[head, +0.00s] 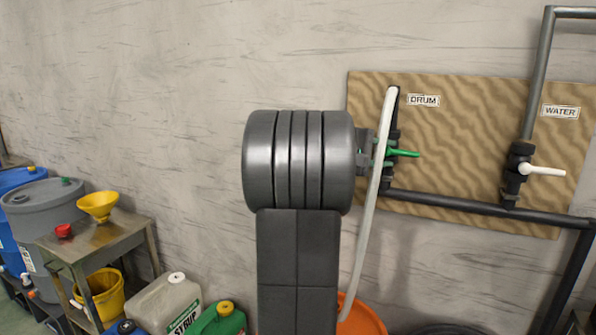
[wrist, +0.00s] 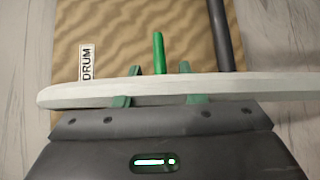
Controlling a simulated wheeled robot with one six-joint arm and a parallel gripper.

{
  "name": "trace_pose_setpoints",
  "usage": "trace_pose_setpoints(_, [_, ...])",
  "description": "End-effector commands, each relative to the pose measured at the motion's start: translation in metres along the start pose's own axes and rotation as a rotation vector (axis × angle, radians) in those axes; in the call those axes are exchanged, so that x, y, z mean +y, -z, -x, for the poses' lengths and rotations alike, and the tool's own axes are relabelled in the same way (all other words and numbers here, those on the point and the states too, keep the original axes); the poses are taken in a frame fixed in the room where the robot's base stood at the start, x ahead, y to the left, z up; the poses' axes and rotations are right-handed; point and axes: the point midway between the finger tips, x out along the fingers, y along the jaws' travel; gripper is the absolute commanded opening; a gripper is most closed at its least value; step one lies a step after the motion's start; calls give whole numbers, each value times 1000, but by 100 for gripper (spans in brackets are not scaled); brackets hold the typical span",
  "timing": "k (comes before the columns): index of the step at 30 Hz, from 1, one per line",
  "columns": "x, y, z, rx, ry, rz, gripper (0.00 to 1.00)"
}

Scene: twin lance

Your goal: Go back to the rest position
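My gripper (wrist: 160,72) is open, its two green fingers set well apart with nothing seen clamped between them. The green lever (wrist: 158,52) of the DRUM valve shows just beyond the gap between the fingertips. In the head view my gripper (head: 364,150) is partly hidden by my arm and the hose, close to that lever (head: 404,153). A pale hose (wrist: 240,87) crosses in front of the fingers in the wrist view. Whether it touches them I cannot tell. In the head view the hose (head: 366,235) hangs from the DRUM pipe's top.
The hose runs down to an orange bucket (head: 362,319). The WATER valve's white lever (head: 542,171) is on the right of the board (head: 450,125). At left are a metal table (head: 98,240) with a yellow funnel (head: 98,205), drums and canisters. The wall left of my arm is clear.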

Motion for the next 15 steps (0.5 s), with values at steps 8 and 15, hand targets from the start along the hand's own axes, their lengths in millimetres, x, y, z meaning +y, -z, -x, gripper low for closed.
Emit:
trace_pose_setpoints(8, [2,-1,-57,-3,0,0,37])
trace_pose_setpoints(15, [4,0,-79,-7,-25,28,37])
